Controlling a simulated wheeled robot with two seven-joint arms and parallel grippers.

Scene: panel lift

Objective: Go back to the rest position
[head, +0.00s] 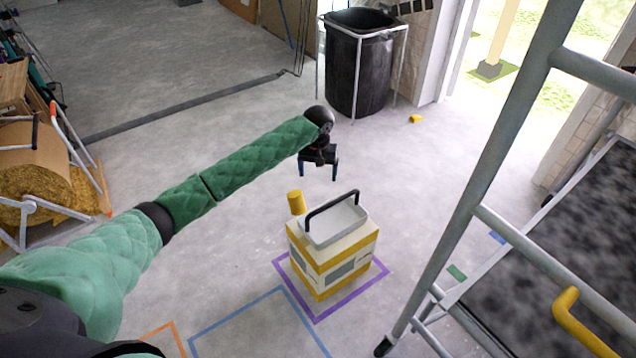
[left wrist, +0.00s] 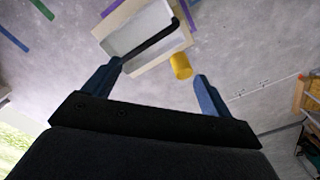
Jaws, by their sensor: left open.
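My left gripper (head: 319,172) hangs at the end of my outstretched green-sleeved left arm, above and behind a yellow and white box. It is open, with nothing between its blue fingers. In the left wrist view the two fingers (left wrist: 155,88) are spread apart, with the floor and part of the box beyond them. The box (head: 335,256) has a black handle and a yellow cap, and stands on the floor inside a purple taped outline (head: 316,316). It also shows at the top of the left wrist view (left wrist: 140,30). My right gripper is not in view.
A grey metal frame (head: 487,185) with a dark speckled panel (head: 560,250) stands at the right. A black bin (head: 357,70) is at the back. A rack with a straw-coloured roll (head: 35,190) is at the left. Blue tape (head: 240,317) marks bare floor in front.

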